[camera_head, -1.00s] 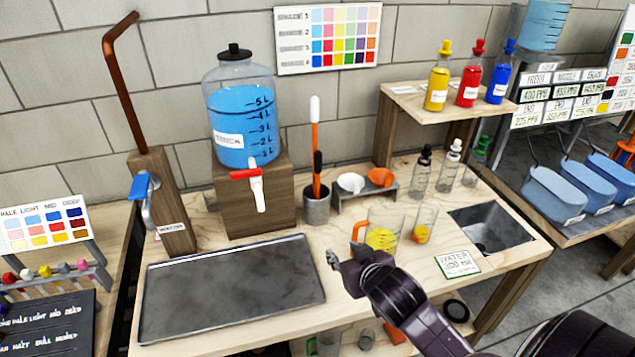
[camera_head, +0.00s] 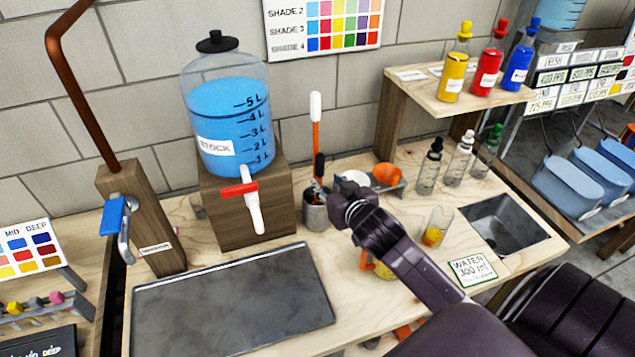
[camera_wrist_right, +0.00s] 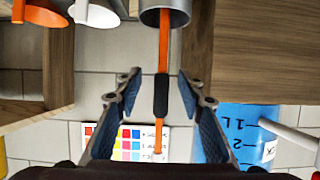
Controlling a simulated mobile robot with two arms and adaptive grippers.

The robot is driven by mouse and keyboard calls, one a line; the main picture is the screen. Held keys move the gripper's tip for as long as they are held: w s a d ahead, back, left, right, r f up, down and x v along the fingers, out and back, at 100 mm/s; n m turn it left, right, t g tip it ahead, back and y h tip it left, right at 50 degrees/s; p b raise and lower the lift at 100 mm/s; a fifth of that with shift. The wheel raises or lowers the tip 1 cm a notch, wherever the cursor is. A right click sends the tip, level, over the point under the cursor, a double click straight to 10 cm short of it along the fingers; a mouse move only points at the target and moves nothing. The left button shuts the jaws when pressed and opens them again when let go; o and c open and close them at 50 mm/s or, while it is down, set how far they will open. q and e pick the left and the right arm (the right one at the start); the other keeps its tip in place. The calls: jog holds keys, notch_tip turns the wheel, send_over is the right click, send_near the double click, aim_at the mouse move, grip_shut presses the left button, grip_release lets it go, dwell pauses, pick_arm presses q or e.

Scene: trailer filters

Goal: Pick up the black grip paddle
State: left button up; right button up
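The paddle (camera_head: 316,138) stands upright in a grey metal cup (camera_head: 316,217), with an orange shaft, a black grip and a white top end. My right gripper (camera_head: 318,187) is at the paddle, just above the cup in the head view. In the right wrist view, the paddle's black grip (camera_wrist_right: 161,97) lies between the two spread fingers of my right gripper (camera_wrist_right: 160,82), with a gap on each side. The gripper is open and holds nothing. In the head view it covers part of the lower paddle. My left gripper is not in view.
A blue stock tank (camera_head: 228,125) with a red-handled tap (camera_head: 240,190) stands left of the cup. A small rack with a white and an orange funnel (camera_head: 388,175) is close on the right. A beaker is partly hidden under my arm. A dark tray (camera_head: 235,305) lies in front.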

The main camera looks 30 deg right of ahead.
aim_at(321, 179)
jog(key=shift+w+f+p, duration=0.1)
jog(key=shift+w+p, duration=0.3)
jog(key=shift+w, duration=0.05)
jog(key=p+x, duration=0.1)
jog(key=x, duration=0.3)
jog(key=shift+f, duration=0.15)
jog(key=shift+w+f, duration=0.1)
jog(key=shift+w, duration=0.05)
jog(key=shift+c, duration=1.4)
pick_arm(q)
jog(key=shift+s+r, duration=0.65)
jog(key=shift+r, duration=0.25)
pick_arm(e)
grip_shut()
